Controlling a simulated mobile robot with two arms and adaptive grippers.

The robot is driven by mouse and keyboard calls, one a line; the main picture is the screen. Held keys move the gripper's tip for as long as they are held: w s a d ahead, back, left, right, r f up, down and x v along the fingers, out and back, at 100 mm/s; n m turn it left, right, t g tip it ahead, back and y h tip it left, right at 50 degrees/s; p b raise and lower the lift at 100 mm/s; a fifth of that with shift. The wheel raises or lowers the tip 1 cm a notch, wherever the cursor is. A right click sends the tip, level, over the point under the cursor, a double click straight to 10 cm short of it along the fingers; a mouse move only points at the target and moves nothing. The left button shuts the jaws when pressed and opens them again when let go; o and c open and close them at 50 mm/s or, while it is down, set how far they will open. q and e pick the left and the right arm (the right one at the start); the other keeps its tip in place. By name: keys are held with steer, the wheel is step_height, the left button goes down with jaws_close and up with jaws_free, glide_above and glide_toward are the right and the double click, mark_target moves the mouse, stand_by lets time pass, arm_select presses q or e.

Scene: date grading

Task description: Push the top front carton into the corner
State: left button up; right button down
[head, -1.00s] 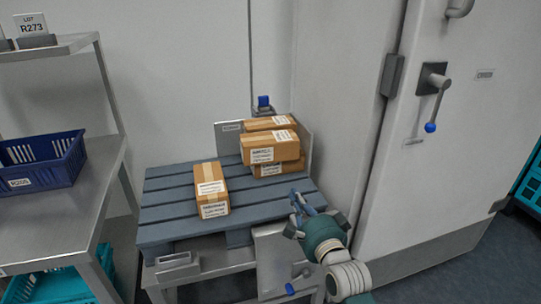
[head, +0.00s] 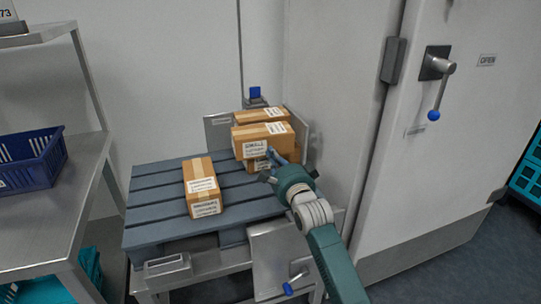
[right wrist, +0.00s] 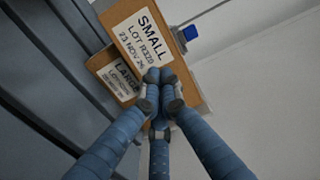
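The top front carton (head: 245,137) is brown with tape and white labels. It lies on a lower carton, its label reading SMALL in the right wrist view (right wrist: 128,22). The lower carton (head: 250,163) is partly hidden; its label reads LARGE in the right wrist view (right wrist: 101,68). Another carton (head: 250,117) lies behind the top front one. A metal corner guard (head: 300,135) stands behind and right of the stack. My right gripper (head: 273,158), fingers bunched together and empty, is at the top front carton's near face, low and right; I cannot tell if it touches. My left gripper is out of view.
The stack stands on a blue-grey slatted pallet (head: 150,192) on a metal stand. A separate carton (head: 201,186) lies on the pallet's front middle. A steel shelf with a blue crate (head: 40,160) is at left, a cold-room door (head: 400,180) at right.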

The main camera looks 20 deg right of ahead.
mark_target(262, 140)
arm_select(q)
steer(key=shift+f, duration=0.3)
arm_select(e)
steer(key=shift+w, duration=1)
steer(key=shift+w, duration=0.4)
steer(key=shift+w+a, duration=0.1)
steer(key=shift+w, duration=1)
